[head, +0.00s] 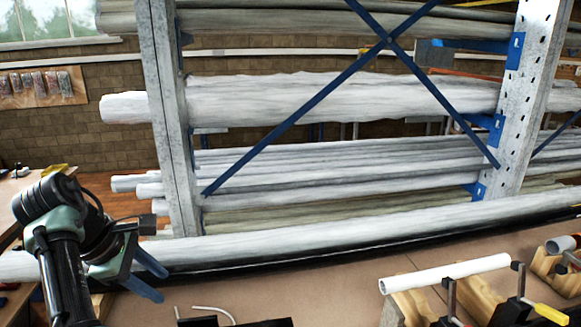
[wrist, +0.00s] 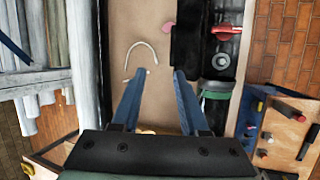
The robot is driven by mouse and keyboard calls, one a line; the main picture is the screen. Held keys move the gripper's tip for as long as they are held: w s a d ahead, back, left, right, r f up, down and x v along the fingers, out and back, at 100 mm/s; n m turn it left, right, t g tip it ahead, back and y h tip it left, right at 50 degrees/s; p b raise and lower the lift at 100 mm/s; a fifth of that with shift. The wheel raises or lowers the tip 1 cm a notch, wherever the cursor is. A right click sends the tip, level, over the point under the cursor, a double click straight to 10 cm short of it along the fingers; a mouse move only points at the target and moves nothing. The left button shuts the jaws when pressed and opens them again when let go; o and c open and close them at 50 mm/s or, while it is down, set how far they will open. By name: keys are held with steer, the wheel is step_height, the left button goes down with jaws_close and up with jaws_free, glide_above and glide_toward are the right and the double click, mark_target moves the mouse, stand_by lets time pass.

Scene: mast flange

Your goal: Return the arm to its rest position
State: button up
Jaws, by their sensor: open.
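My arm stands at the left of the head view, bent, with my gripper (head: 157,280) at its end pointing right and down. The two blue fingers are apart with nothing between them. In the wrist view my gripper (wrist: 160,72) also shows its fingers spread and empty, above a tan surface. A thin, pale curved hook (wrist: 142,45) lies just beyond the left fingertip, apart from it as far as I can tell. The hook also shows at the bottom of the head view (head: 215,311).
A rack of long wrapped pipes (head: 300,100) stands behind my gripper. A white pipe (head: 444,274) rests on wooden blocks with clamps at the right. The tan bench top (head: 300,285) between is mostly clear. A pegged wooden board (wrist: 285,140) stands at the wrist view's lower right.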

steer(key=w+d+r+m+t+y, duration=0.45)
steer(key=w+r+m+t, duration=0.2)
steer(key=r, duration=0.35)
steer(key=s+d+r+m+t+y, duration=0.1)
steer(key=d+r+m+t, duration=0.1)
steer(key=d+r+t, duration=0.3)
steer(key=d+r+m+t+y, duration=0.1)
steer(key=d+r+m, duration=0.2)
steer(key=r, duration=0.5)
steer(key=s+d+r+m+t+h, duration=0.2)
steer(key=s+d+r+m+t, duration=0.2)
steer(key=s+d+r, duration=0.3)
steer(key=s+d+r+m+t+h, duration=0.1)
steer(key=s+d+r+m+t, duration=0.3)
steer(key=s, duration=1)
steer(key=d+r+t, duration=0.2)
steer(key=d+r, duration=0.2)
steer(key=r, duration=0.1)
steer(key=shift+s+r+h+b, duration=0.15)
steer(key=shift+r+h+b, duration=0.15)
steer(key=shift+h+b, duration=0.05)
steer(key=shift+m+t, duration=0.25)
steer(key=shift+d, duration=0.1)
